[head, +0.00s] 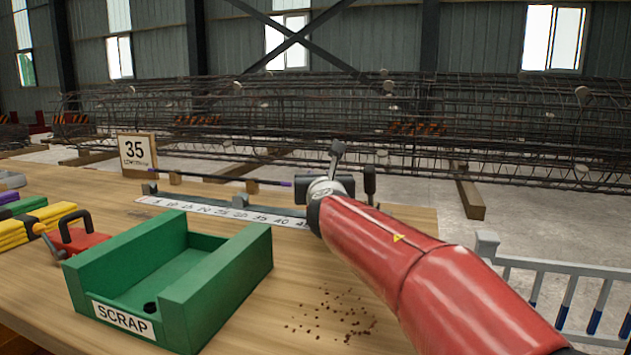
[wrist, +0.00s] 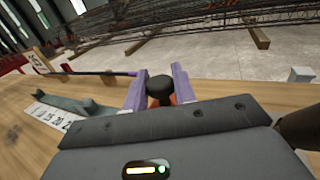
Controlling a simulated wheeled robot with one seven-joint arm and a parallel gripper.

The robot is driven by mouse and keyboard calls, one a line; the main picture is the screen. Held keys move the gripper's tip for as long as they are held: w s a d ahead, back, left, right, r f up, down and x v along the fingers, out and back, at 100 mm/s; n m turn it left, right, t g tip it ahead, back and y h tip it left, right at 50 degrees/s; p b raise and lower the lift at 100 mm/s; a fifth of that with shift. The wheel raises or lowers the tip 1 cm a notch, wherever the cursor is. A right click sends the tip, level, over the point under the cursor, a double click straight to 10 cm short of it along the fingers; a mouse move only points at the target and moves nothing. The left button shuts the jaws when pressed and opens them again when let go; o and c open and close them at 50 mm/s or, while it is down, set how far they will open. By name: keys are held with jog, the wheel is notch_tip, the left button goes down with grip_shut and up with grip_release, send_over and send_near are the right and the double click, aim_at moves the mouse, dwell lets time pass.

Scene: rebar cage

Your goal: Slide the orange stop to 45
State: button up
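The orange stop (wrist: 174,100) shows in the wrist view as a black round knob with a little orange below it. My gripper (wrist: 160,76) has its two purple fingers against both sides of the knob. In the head view my red arm and dark wrist hide the stop and the fingers. The white scale (head: 222,212) lies on the bench, with its numbers rising to the right up to about 45, where my wrist covers its end. The stop's exact mark cannot be read.
A thin dark bar with a purple end (head: 275,183) lies behind the scale on small supports. A green SCRAP bin (head: 222,285), a red clamp-like tool (head: 78,240) and yellow blocks (head: 40,222) sit left of my arm.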

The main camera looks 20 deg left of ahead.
jog(key=o, duration=0.4)
jog(key=b+v, duration=0.2)
jog(key=v, duration=0.5)
jog(key=shift+s+d, duration=0.15)
jog(key=shift+s, duration=0.25)
